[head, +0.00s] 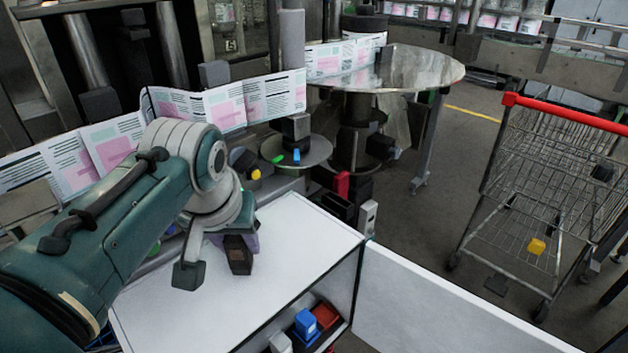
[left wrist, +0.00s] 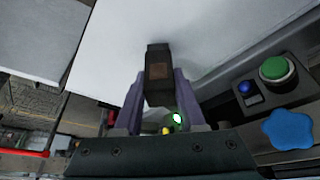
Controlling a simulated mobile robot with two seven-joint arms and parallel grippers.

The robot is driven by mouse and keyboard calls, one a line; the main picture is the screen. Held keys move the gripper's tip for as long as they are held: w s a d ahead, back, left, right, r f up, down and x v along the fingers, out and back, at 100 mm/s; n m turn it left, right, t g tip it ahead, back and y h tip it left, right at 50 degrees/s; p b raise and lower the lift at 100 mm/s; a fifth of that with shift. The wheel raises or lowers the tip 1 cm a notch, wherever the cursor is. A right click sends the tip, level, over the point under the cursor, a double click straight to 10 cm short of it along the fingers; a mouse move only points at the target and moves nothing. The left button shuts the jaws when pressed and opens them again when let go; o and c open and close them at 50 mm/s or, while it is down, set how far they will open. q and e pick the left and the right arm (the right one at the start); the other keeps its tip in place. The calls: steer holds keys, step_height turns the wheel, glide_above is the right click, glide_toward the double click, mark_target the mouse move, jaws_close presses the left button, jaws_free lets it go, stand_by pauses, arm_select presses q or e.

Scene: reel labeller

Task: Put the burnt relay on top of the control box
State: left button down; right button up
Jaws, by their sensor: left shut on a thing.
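The burnt relay (head: 238,256) is a small dark block with a brownish patch. It also shows in the left wrist view (left wrist: 158,72), upright in the picture between two purple fingers. My left gripper (head: 243,244) is shut on it, over the white top. In the left wrist view my left gripper (left wrist: 160,95) hides the relay's lower end. A dark grey panel with a green button, a small blue button and a blue star knob, perhaps the control box (left wrist: 235,92), lies right of the relay. My arm hides most of that area in the head view. My right gripper is not in view.
The white bench top (head: 300,240) is mostly clear; a shelf below holds a blue item (head: 306,323) and a red item (head: 326,316). A round plate (head: 310,150) carries small blocks. A wire cart (head: 530,190) stands at right. Printed label web (head: 225,105) runs behind.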

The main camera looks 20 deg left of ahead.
arm_select(q)
steer(key=shift+f, duration=0.2)
steer(key=c, duration=1)
jaws_free()
steer(key=shift+f, duration=0.1)
steer(key=o, duration=0.5)
steer(key=shift+r, duration=0.35)
steer(key=p+v, duration=0.3)
steer(key=v, duration=0.8)
steer(key=s+d+m+h, duration=0.1)
steer(key=s+d+m, duration=0.1)
steer(key=s, duration=0.7)
steer(key=s+d+m, duration=0.2)
steer(key=s+m, duration=0.2)
steer(key=s, duration=0.5)
steer(key=shift+d+m+h, duration=0.3)
steer(key=shift+d+h, duration=0.05)
steer(key=shift+h, duration=0.05)
